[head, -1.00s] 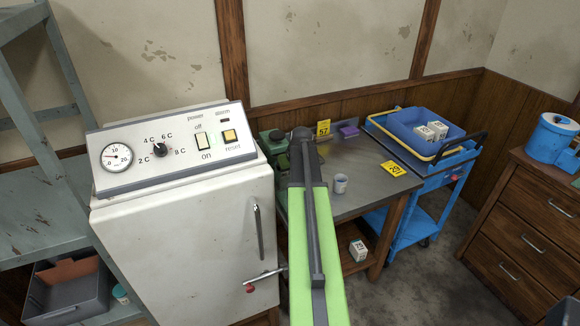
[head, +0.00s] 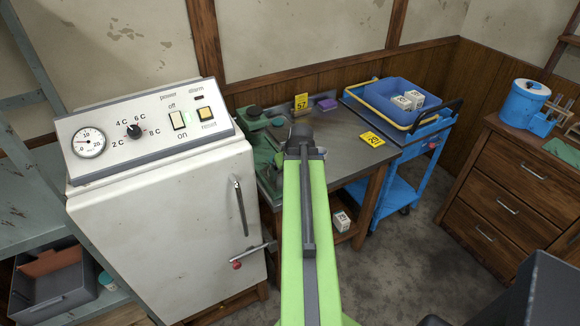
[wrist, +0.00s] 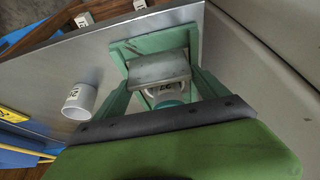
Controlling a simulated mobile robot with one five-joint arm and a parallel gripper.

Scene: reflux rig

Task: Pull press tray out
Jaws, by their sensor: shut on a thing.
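The green press (head: 262,138) stands at the left end of the metal bench, beside the white cabinet; my arm partly hides it in the head view. In the wrist view its green base plate (wrist: 125,47) lies near the bench edge. My gripper (wrist: 165,76) is over it, its fingers on either side of the pale grey press tray (wrist: 160,70), shut on it. A white ring and a teal round part (wrist: 168,104) show just below the tray, partly covered by my gripper. The exact finger contact is hard to see. The head view hides the gripper behind my arm.
A white mug (wrist: 80,101) stands on the bench (head: 345,165) beside the press. The white cabinet (head: 165,215), with a protruding handle and red-tipped lever, is close on the left. A blue cart (head: 405,185) stands right of the bench, with drawers (head: 510,205) beyond. Grey floor is open between.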

